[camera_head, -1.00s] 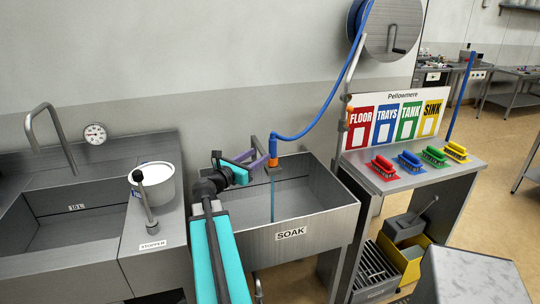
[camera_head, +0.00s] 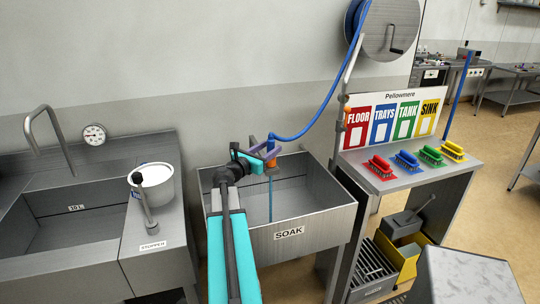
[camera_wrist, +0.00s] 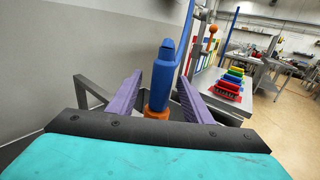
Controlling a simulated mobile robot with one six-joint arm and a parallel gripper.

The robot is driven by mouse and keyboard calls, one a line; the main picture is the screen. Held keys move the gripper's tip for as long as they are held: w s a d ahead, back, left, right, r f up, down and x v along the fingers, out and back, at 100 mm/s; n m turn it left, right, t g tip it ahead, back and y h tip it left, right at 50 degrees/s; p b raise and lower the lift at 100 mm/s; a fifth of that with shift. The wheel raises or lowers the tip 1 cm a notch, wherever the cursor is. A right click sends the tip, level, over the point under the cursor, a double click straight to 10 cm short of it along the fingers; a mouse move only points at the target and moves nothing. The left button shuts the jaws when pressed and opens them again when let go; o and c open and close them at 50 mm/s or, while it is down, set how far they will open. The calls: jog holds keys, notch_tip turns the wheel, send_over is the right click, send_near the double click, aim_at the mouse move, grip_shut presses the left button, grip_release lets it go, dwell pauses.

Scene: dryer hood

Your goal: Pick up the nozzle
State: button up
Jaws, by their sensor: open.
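The nozzle (camera_head: 271,139) is blue with an orange part and hangs on a blue hose above the soak sink (camera_head: 300,226). It also shows upright in the wrist view (camera_wrist: 161,85), with an orange collar at its lower end. My gripper (camera_head: 264,150) has purple fingers and is open. In the wrist view one finger stands on each side of the nozzle, with a visible gap at the left; contact at the right cannot be told. In the head view my gripper partly hides the nozzle. A thin blue line runs down below it into the sink.
The blue hose (camera_head: 322,112) rises to a round reel (camera_head: 390,32) on the wall. A side table at the right holds several coloured brushes, the red one (camera_head: 381,167) nearest. A white bucket (camera_head: 153,187) and a stopper lever stand at the left.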

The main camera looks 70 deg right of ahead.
jog(key=shift+r+p+x, duration=0.15)
jog(key=shift+p+x, duration=0.4)
jog(key=shift+x, duration=0.55)
jog(key=shift+r+p+x, duration=0.1)
jog(key=shift+p+x, duration=0.4)
jog(key=shift+x, duration=0.6)
jog(key=shift+s+d+f, duration=0.1)
jog(key=shift+s+d, duration=0.2)
jog(key=shift+c, duration=0.3)
jog(key=c, duration=1.1)
